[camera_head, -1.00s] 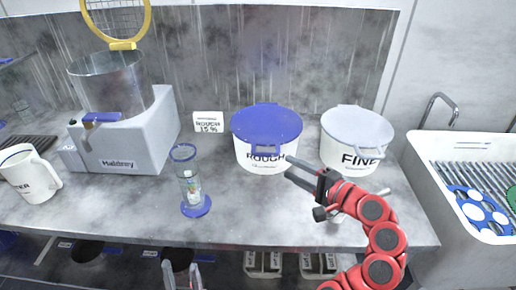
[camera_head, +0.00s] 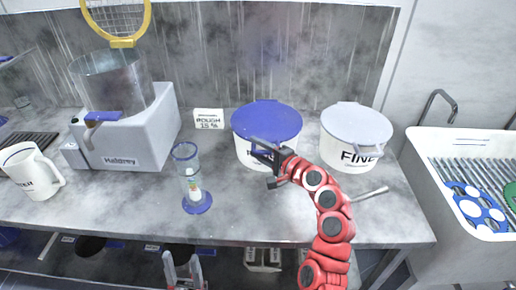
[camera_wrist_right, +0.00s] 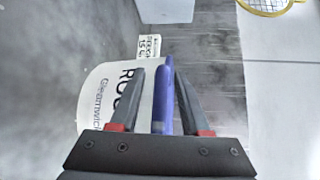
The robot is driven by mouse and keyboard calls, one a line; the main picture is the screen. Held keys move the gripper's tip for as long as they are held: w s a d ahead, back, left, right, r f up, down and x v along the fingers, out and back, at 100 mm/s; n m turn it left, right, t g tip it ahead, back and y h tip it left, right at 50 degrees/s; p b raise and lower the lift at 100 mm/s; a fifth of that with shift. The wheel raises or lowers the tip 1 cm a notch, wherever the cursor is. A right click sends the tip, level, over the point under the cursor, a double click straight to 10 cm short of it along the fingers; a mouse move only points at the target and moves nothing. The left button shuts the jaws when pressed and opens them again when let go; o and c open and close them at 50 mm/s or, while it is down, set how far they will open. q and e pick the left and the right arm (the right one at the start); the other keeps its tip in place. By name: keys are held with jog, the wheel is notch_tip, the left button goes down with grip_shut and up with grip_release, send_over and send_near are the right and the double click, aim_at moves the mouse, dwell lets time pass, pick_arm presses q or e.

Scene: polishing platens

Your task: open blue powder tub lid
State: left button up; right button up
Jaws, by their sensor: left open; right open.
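The blue-lidded powder tub marked ROUGH (camera_head: 250,158) stands at the back of the counter, its blue lid (camera_head: 268,120) on top. My right gripper (camera_head: 262,150) is open at the tub's front, just under the lid's near edge. In the right wrist view, a narrow blue part of the lid (camera_wrist_right: 163,92) lies between the open fingers (camera_wrist_right: 160,90). The white tub wall (camera_wrist_right: 108,85) is to the left. I cannot tell whether a finger touches the lid. My left gripper (camera_head: 183,272) is open and empty at the bottom, before the counter's front edge.
A tub marked FINE (camera_head: 350,155) with a grey lid stands to the right. A measuring cylinder (camera_head: 190,180), a ROUGH 15 % card (camera_head: 209,119), a grey machine (camera_head: 130,130) and a white jug (camera_head: 32,172) are to the left. A sink (camera_head: 430,160) is far right.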

grip_shut()
jog(key=shift+f, duration=0.1)
dwell(1.2)
